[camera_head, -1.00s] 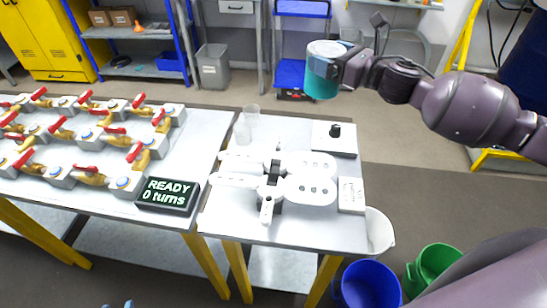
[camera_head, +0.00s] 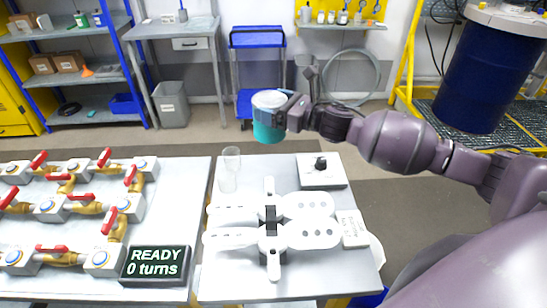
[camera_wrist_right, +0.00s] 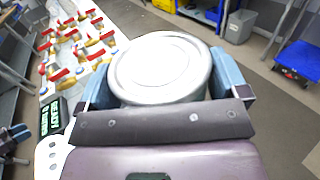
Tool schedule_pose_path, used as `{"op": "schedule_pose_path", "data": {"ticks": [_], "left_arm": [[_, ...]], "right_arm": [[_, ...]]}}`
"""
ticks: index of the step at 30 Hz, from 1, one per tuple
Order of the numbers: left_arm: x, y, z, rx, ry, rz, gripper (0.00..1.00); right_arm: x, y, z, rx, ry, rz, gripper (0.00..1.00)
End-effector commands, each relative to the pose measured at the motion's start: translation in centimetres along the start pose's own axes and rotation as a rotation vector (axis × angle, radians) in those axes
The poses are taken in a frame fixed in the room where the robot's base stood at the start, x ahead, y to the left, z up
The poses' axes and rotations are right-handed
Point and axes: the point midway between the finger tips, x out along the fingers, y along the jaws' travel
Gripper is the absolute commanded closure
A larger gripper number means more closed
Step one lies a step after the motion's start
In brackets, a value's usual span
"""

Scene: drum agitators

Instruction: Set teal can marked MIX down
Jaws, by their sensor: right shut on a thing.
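The teal can (camera_head: 268,118) has a pale silver lid and hangs upright in the air beyond the back edge of the grey table. My right gripper (camera_head: 283,112) is shut on the can, reaching it from the right. In the right wrist view the can's round lid (camera_wrist_right: 160,68) sits between the two blue fingers of my right gripper (camera_wrist_right: 165,85). No MIX marking can be read from these sides. Blue finger shapes at the left edge of the right wrist view look like my left gripper (camera_wrist_right: 14,137); their opening is unclear.
The grey table (camera_head: 222,285) bears a white several-armed device (camera_head: 270,232), a clear cup (camera_head: 229,172), a knobbed box (camera_head: 321,170) and a white label block (camera_head: 351,228). A display (camera_head: 156,265) reads READY, 0 turns. A navy drum (camera_head: 482,80) stands at the back right.

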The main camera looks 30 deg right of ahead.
Motion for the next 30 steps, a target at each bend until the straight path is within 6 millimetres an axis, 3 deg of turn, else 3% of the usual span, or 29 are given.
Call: {"op": "schedule_pose_path", "data": {"ticks": [12, 30], "left_arm": [[-0.2, 0.0, 0.6, -0.002, -0.01, -0.001, 0.57], [0.1, 0.0, 0.2, 0.001, 0.0, 0.0, 0.57]], "right_arm": [[0.0, 0.0, -8.2, 0.003, -0.002, -0.001, 0.63], [0.1, 0.0, -13.8, 0.0, -0.003, 0.001, 0.63]]}}
